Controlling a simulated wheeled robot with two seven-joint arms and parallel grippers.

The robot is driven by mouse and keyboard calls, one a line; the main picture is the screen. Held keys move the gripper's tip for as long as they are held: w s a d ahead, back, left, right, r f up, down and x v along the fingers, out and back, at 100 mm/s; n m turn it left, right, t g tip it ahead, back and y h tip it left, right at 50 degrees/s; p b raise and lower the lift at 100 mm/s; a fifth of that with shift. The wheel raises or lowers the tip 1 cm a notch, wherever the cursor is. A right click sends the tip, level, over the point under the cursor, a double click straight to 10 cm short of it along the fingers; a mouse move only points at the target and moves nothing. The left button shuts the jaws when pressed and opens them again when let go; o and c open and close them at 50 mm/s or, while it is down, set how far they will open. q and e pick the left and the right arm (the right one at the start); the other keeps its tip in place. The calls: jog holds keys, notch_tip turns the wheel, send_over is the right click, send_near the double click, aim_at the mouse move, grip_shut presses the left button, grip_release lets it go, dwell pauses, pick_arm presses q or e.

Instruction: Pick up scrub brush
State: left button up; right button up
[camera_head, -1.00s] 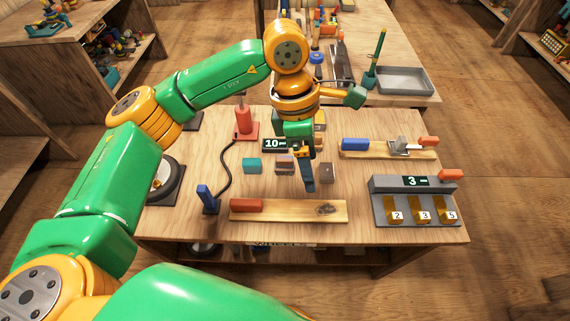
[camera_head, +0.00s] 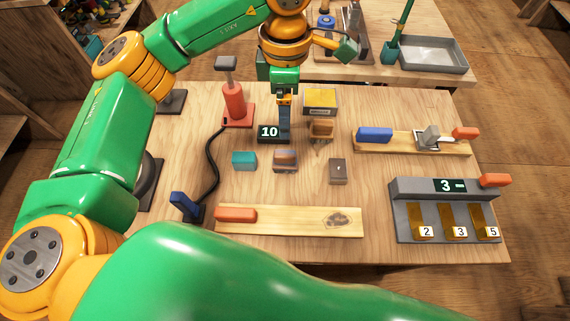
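The scrub brush is hard to single out among the small blocks on the wooden table (camera_head: 190,130). A brown wooden piece (camera_head: 321,130) with a lighter lower edge could be it. A brown block with a greyish band (camera_head: 285,160) is another candidate. My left gripper (camera_head: 284,136) points down in the middle of the table, just left of the wooden piece and beyond the banded block. Its blue fingers show nearly edge-on, so their gap is hidden. No object is visible in them. My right gripper is not in view.
A teal block (camera_head: 244,160), a grey-brown block (camera_head: 338,172) and a yellow-topped box (camera_head: 320,100) are nearby. A black "10" display (camera_head: 268,133) sits beside the gripper. A red pump (camera_head: 234,104) stands left, a grey slotted unit (camera_head: 447,210) right, and a board (camera_head: 300,222) in front.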

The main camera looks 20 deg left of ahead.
aim_at(287, 153)
pick_arm(q)
notch_tip(287, 153, down, 13)
jog(key=b, duration=1.1)
jog(key=shift+w, duration=0.15)
jog(key=shift+f, duration=0.55)
jog(key=f+p, duration=0.2)
jog(key=f, duration=0.3)
jog(key=shift+w+f, duration=0.2)
jog(key=shift+f, duration=0.2)
grip_shut()
jog(key=shift+r+b, duration=0.35)
jog(key=shift+r, duration=0.15)
jog(key=s+d+r+b, duration=0.2)
jog(key=s+r, duration=1)
jog(key=s, duration=0.1)
jog(key=shift+s+d+b, duration=0.35)
jog(key=shift+s, duration=0.05)
